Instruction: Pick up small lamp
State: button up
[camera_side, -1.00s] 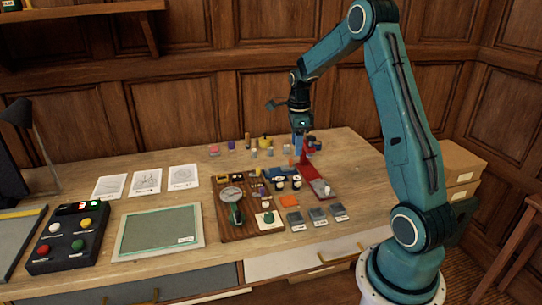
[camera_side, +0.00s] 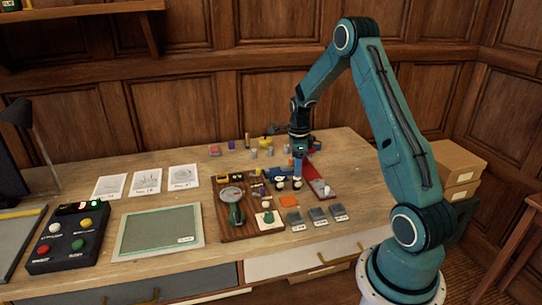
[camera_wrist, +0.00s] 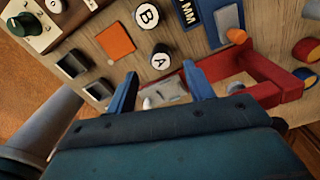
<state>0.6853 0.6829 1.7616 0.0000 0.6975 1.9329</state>
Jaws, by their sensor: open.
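No thing is plainly recognisable as the small lamp. A small pale rounded piece (camera_wrist: 147,103) on a grey patch between my fingers in the wrist view may be it, but I cannot tell. A small pale piece (camera_side: 326,190) also shows by the red frame in the side view. The red frame (camera_wrist: 265,72) lies right of my fingers, and in the side view (camera_side: 317,177). My gripper (camera_wrist: 160,70) is open, its blue fingers spread with nothing held. In the side view my gripper (camera_side: 298,172) points down over the board, left of the red frame.
Knobs marked A (camera_wrist: 161,61) and B (camera_wrist: 147,17), an orange square (camera_wrist: 115,40) and dark square pieces (camera_wrist: 72,64) lie close by. A large desk lamp (camera_side: 18,112) stands far left. A button box (camera_side: 68,240) is at front left. Several small blocks stand behind.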

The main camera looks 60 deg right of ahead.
aim_at(297, 179)
jog(key=shift+f, duration=0.55)
jog(key=shift+f, duration=0.1)
jog(key=shift+s+d+f, duration=0.1)
jog(key=shift+s+f, duration=0.05)
jog(key=shift+f, duration=2.35)
jog(key=shift+c, duration=0.4)
jog(key=c, duration=1)
